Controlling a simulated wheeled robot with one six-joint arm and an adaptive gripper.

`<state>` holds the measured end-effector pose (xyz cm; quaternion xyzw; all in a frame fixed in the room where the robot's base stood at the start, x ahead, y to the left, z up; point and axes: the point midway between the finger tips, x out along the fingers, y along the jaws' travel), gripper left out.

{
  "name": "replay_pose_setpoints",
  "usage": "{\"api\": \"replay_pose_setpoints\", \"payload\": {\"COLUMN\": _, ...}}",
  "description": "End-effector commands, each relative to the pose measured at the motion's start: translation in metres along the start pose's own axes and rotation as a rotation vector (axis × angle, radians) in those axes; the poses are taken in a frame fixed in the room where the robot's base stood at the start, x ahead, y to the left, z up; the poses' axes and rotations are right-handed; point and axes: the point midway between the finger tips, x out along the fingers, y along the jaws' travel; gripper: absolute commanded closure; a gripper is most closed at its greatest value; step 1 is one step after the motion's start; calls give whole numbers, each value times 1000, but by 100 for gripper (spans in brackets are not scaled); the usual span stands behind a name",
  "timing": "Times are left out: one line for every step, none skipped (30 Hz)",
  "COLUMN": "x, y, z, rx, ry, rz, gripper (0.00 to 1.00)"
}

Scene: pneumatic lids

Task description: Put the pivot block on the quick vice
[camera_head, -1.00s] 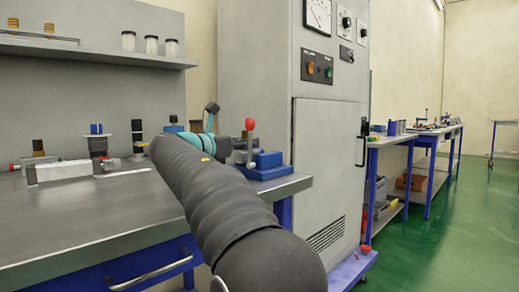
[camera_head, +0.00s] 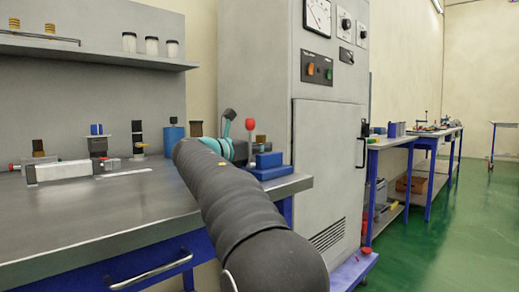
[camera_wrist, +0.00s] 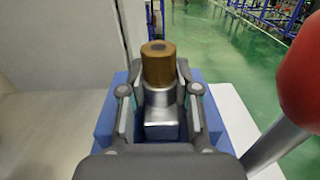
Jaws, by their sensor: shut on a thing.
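The pivot block (camera_wrist: 162,108) is a silver block with a brown cylinder on top. In the wrist view it stands between the two fingers of my gripper (camera_wrist: 162,101), which is shut on it. The quick vice is a blue base (camera_head: 268,168) with a red-ball lever (camera_head: 250,124), at the right end of the bench. Its blue body (camera_wrist: 112,128) lies under and around the block in the wrist view. The brown top (camera_head: 261,139) shows above the vice in the head view. Whether the block touches the vice is hidden by the fingers.
The grey cabinet (camera_head: 330,150) stands close to the right of the vice. A blue cylinder (camera_head: 174,138) and a brown-topped piece stand behind my arm. Other fixtures (camera_head: 98,145) stand at the back left. The bench front (camera_head: 110,215) is clear.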

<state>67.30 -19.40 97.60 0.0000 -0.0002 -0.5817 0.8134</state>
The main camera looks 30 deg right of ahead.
Motion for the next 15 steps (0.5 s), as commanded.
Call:
{"api": "replay_pose_setpoints", "payload": {"x": 0, "y": 0, "z": 1, "rx": 1, "ry": -1, "rz": 0, "gripper": 100}}
{"api": "replay_pose_setpoints", "payload": {"x": 0, "y": 0, "z": 1, "rx": 1, "ry": -1, "rz": 0, "gripper": 100}}
{"api": "replay_pose_setpoints", "payload": {"x": 0, "y": 0, "z": 1, "rx": 0, "ry": -1, "rz": 0, "gripper": 100}}
{"api": "replay_pose_setpoints", "payload": {"x": 0, "y": 0, "z": 0, "rx": 0, "ry": -1, "rz": 0, "gripper": 100}}
{"api": "replay_pose_setpoints", "payload": {"x": 0, "y": 0, "z": -1, "rx": 0, "ry": -1, "rz": 0, "gripper": 100}}
{"api": "replay_pose_setpoints", "payload": {"x": 0, "y": 0, "z": -2, "rx": 0, "ry": 0, "rz": 0, "gripper": 100}}
{"api": "replay_pose_setpoints", "payload": {"x": 0, "y": 0, "z": -3, "rx": 0, "ry": 0, "rz": 0, "gripper": 100}}
{"api": "replay_pose_setpoints", "payload": {"x": 0, "y": 0, "z": -4, "rx": 0, "ry": 0, "rz": 0, "gripper": 100}}
{"api": "replay_pose_setpoints", "payload": {"x": 0, "y": 0, "z": -5, "rx": 0, "ry": 0, "rz": 0, "gripper": 100}}
{"api": "replay_pose_setpoints", "payload": {"x": 0, "y": 0, "z": -6, "rx": 0, "ry": 0, "rz": 0, "gripper": 100}}
{"api": "replay_pose_setpoints", "payload": {"x": 0, "y": 0, "z": -7, "rx": -1, "ry": 1, "rz": 0, "gripper": 100}}
{"api": "replay_pose_setpoints", "payload": {"x": 0, "y": 0, "z": -7, "rx": -1, "ry": 2, "rz": 0, "gripper": 61}}
{"api": "replay_pose_setpoints", "payload": {"x": 0, "y": 0, "z": -7, "rx": -2, "ry": 2, "rz": 0, "gripper": 58}}
{"api": "replay_pose_setpoints", "payload": {"x": 0, "y": 0, "z": -8, "rx": -2, "ry": 2, "rz": 0, "gripper": 58}}
{"api": "replay_pose_setpoints", "payload": {"x": 0, "y": 1, "z": -8, "rx": -2, "ry": 2, "rz": 0, "gripper": 58}}
